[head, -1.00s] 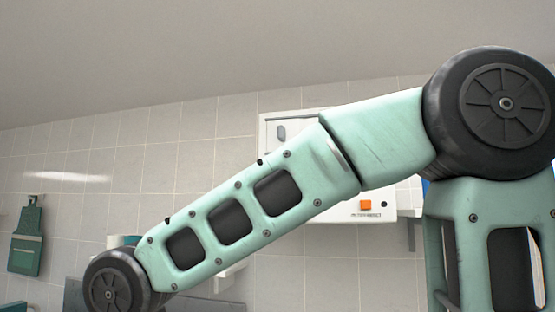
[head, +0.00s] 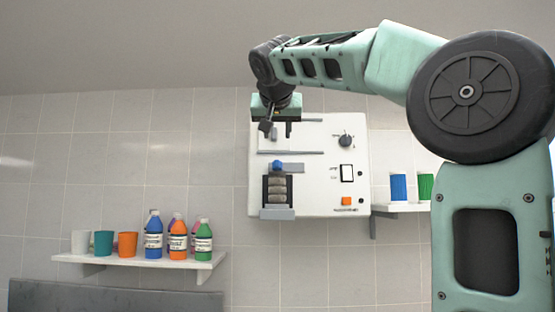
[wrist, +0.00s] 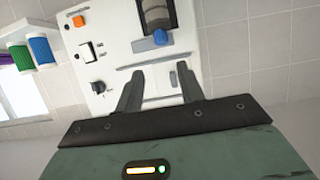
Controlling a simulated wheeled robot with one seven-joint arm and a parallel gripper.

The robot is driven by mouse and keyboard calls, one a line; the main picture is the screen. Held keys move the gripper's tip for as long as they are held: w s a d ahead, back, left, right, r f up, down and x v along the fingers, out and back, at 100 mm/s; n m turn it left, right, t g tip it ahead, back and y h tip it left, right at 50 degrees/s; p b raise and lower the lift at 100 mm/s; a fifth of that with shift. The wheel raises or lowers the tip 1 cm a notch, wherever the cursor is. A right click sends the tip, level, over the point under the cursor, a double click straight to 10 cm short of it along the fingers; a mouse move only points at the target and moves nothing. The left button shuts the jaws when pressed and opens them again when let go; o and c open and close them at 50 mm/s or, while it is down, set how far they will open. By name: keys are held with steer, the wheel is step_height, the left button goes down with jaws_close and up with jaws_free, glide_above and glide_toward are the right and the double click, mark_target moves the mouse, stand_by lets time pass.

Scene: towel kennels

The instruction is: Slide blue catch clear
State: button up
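The blue catch (head: 276,166) is a small blue knob on the white wall panel, at the top of a dark slot (head: 265,190) that holds several grey rolled shapes. My gripper (head: 280,136) is in front of the panel's upper left part, above the catch in the head view. In the wrist view my gripper (wrist: 160,78) has its two dark fingers spread apart with nothing between them. The fingers appear apart from the catch.
The white panel (head: 320,185) also carries a black knob (head: 346,141), a switch (head: 347,173), an orange button (head: 346,201) and thin grey rails. A shelf (head: 140,261) with cups and bottles is at lower left. Another shelf (head: 398,208) holds blue and green cylinders at right.

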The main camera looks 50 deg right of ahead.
mark_target(277, 166)
steer(key=p+x, duration=0.5)
steer(key=x, duration=1)
steer(key=shift+a+f, duration=0.1)
steer(key=shift+a, duration=0.05)
